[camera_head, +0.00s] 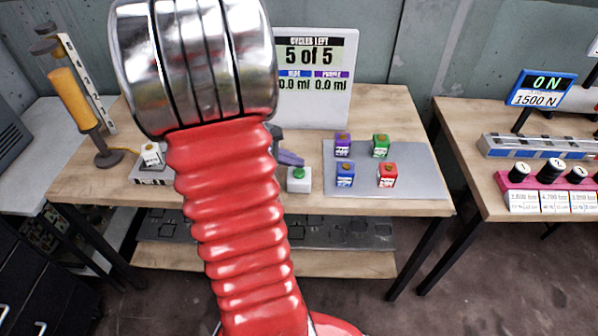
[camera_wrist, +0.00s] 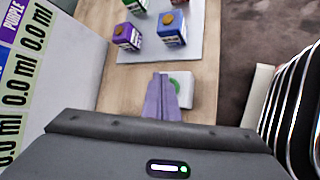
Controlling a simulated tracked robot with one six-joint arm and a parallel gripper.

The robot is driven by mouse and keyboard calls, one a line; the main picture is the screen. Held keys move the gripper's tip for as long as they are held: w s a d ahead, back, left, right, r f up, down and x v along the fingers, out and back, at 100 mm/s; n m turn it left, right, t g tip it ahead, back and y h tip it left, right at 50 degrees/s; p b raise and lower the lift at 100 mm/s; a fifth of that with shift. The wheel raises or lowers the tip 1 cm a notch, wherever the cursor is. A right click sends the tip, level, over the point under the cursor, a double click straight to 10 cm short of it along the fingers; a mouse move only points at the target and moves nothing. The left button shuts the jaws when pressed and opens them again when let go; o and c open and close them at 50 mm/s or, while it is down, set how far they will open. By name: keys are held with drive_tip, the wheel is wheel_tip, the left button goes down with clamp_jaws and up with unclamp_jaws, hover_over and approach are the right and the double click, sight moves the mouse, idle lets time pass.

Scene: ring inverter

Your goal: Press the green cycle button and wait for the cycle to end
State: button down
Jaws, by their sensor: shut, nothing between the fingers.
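The green cycle button (camera_head: 299,173) sits on a small white box on the wooden bench, just right of my red arm. In the wrist view the white box (camera_wrist: 183,92) is partly hidden behind my fingers, with a bit of green showing. My gripper (camera_head: 291,159) is shut and empty. Its purple-grey fingers (camera_wrist: 162,98) point toward the box and overlap its left side in the wrist view. I cannot tell whether they touch it. The display (camera_head: 318,75) reads cycles left 5 of 5, with blue and purple both at 0.0 ml.
A grey mat (camera_head: 400,162) right of the button holds purple (camera_head: 342,145), green (camera_head: 380,145), blue (camera_head: 345,174) and red (camera_head: 387,175) blocks. My arm hides the bench's middle. A yellow cylinder on a stand (camera_head: 75,100) is at left. Another bench (camera_head: 470,125) stands at right.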

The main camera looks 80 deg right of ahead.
sight(295, 173)
drive_tip(key=shift+f, duration=0.9)
idle(1.4)
idle(0.4)
drive_tip(key=shift+r, duration=0.95)
drive_tip(key=shift+r, duration=2.55)
